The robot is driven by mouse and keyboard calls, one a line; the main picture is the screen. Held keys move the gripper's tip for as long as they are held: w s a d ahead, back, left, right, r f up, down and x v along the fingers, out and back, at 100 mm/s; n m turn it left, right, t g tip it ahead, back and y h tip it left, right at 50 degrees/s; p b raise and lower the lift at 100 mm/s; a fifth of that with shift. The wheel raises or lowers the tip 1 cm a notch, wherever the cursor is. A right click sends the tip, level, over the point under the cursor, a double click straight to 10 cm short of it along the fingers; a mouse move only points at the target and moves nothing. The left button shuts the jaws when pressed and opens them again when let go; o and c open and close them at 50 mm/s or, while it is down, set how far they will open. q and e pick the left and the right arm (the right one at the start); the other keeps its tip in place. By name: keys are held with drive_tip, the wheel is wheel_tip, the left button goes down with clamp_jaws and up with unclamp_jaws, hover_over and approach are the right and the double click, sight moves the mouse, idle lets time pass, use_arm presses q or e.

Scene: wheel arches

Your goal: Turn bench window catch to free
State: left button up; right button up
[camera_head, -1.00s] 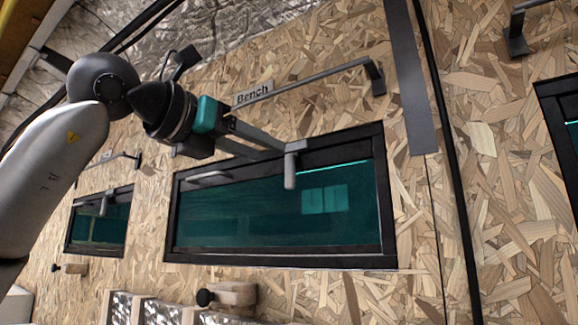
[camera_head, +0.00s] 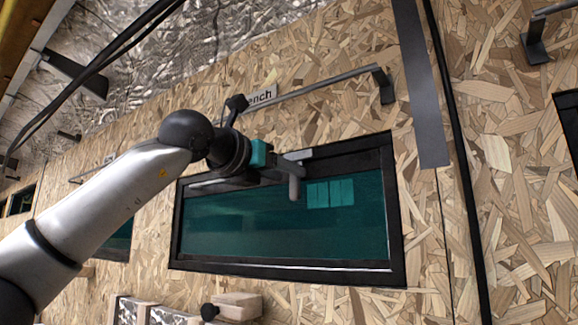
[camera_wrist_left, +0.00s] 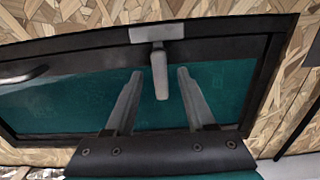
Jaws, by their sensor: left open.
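The bench window (camera_head: 290,225) is a teal pane in a black frame, set in the chipboard wall. Its catch (camera_head: 295,184) is a small grey lever at the top of the frame, hanging straight down. The catch (camera_wrist_left: 160,75) also shows in the left wrist view, below its light plate. My left gripper (camera_wrist_left: 155,75) is open, with one finger on each side of the lever and gaps between. In the head view my left gripper (camera_head: 283,168) is at the catch, partly hidden by its own wrist. My right gripper is not in view.
A grey rail (camera_head: 320,88) with a "Bench" label (camera_head: 262,97) runs above the window. A dark vertical strip (camera_head: 420,95) and a black cable (camera_head: 455,130) are to the right. A wooden block with a black knob (camera_head: 236,306) sits below the window.

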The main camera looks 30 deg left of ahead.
use_arm(q)
drive_tip(key=shift+w+d, duration=0.1)
drive_tip(key=shift+w, duration=0.85)
clamp_jaws()
